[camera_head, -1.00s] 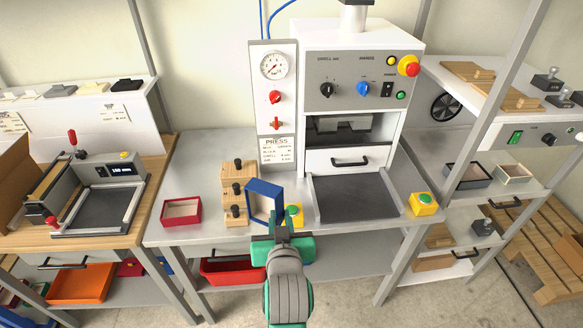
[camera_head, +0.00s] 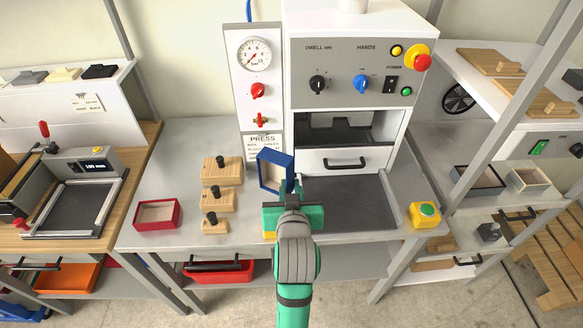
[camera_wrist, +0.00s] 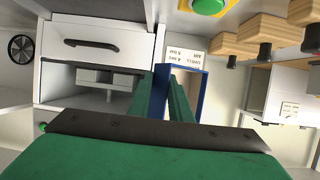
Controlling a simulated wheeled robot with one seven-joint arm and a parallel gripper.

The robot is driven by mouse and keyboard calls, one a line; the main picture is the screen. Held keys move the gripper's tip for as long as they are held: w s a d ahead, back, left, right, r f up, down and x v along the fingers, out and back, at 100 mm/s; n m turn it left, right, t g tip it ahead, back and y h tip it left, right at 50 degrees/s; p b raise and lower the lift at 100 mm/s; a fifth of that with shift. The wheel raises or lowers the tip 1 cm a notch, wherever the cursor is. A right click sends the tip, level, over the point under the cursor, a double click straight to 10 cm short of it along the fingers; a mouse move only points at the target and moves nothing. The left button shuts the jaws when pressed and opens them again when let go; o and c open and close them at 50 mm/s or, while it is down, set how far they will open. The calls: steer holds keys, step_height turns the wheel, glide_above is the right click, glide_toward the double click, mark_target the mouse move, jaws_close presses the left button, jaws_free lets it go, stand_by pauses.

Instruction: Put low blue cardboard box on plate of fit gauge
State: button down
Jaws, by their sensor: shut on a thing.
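The low blue cardboard box (camera_head: 275,170) is tilted up and held in the air over the press table, in front of the press's gauge column. My gripper (camera_head: 290,192) is shut on one wall of the box. In the wrist view the blue wall of the box (camera_wrist: 160,92) lies between the green fingers (camera_wrist: 158,105). The fit gauge (camera_head: 80,185) stands on the wooden bench at the left, with a grey display unit and a dark plate (camera_head: 85,208) in a light frame. The plate looks bare.
A red box (camera_head: 157,214) and several wooden blocks with black knobs (camera_head: 222,170) sit on the press table between my gripper and the gauge. The press (camera_head: 345,90) stands behind. A yellow button box (camera_head: 425,214) is at the right.

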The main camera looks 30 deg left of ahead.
steer(key=w+a+f, duration=0.1)
steer(key=w+f, duration=0.2)
steer(key=w+a+f, duration=0.2)
steer(key=w+f, duration=0.1)
steer(key=w, duration=0.1)
steer(key=w+a+f, duration=0.2)
steer(key=w+f, duration=0.1)
steer(key=shift+w+a, duration=0.1)
steer(key=shift+w, duration=0.2)
steer(key=shift+w+f, duration=0.1)
steer(key=shift+w, duration=0.05)
steer(key=shift+w+a+f, duration=0.1)
steer(key=shift+f, duration=1.5)
steer(key=shift+f, duration=0.1)
steer(key=c, duration=1.6)
jaws_free()
steer(key=shift+o, duration=0.2)
